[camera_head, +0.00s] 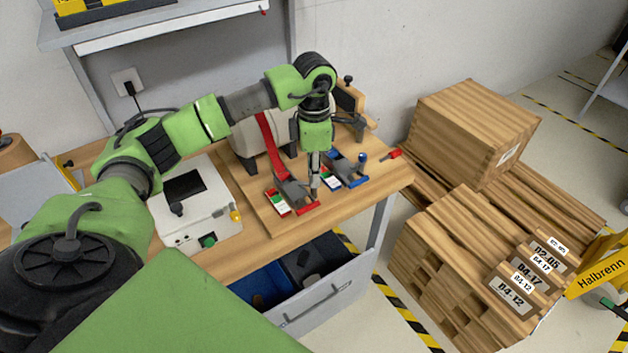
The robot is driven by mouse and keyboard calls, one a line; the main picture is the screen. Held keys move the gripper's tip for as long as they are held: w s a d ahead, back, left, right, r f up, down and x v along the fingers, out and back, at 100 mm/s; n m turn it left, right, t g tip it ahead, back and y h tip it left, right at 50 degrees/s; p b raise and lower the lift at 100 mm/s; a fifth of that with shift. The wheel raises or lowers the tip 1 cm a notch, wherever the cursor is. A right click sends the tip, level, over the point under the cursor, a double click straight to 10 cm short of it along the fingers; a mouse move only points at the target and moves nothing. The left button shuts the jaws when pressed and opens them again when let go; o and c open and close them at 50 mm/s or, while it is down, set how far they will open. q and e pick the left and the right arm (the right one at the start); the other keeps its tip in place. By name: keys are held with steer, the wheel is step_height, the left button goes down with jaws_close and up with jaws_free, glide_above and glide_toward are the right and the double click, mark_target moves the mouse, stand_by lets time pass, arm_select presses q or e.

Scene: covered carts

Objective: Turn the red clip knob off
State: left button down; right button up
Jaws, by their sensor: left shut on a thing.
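The red clip (306,208) lies on a wooden board on the workbench, with a grey lever and a green-and-white label at its left end. My left gripper (314,187) points straight down at the right part of this clip. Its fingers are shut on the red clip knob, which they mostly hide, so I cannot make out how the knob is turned. A similar blue clip (352,183) with an upright blue knob (361,158) sits just to the right, apart from the gripper. My right gripper is not in view.
A red strap (270,143) runs down behind the red clip. A white panel device (190,205) stands left of the board. An open drawer (325,292) is below the bench edge. Wooden crates (475,125) fill the floor at right. A red-handled tool (394,154) lies near the bench's right edge.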

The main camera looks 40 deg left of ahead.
arm_select(q)
steer(key=m+b, duration=0.3)
steer(key=m, duration=0.1)
steer(key=shift+f+m, duration=0.1)
steer(key=shift+m, duration=0.2)
steer(key=shift+m+b, duration=0.85)
steer(key=shift+m, duration=0.75)
steer(key=shift+r+m, duration=0.2)
steer(key=shift+m, duration=0.1)
steer(key=c, duration=2)
jaws_free()
step_height(320, 180, up, 12)
steer(key=shift+f, duration=0.1)
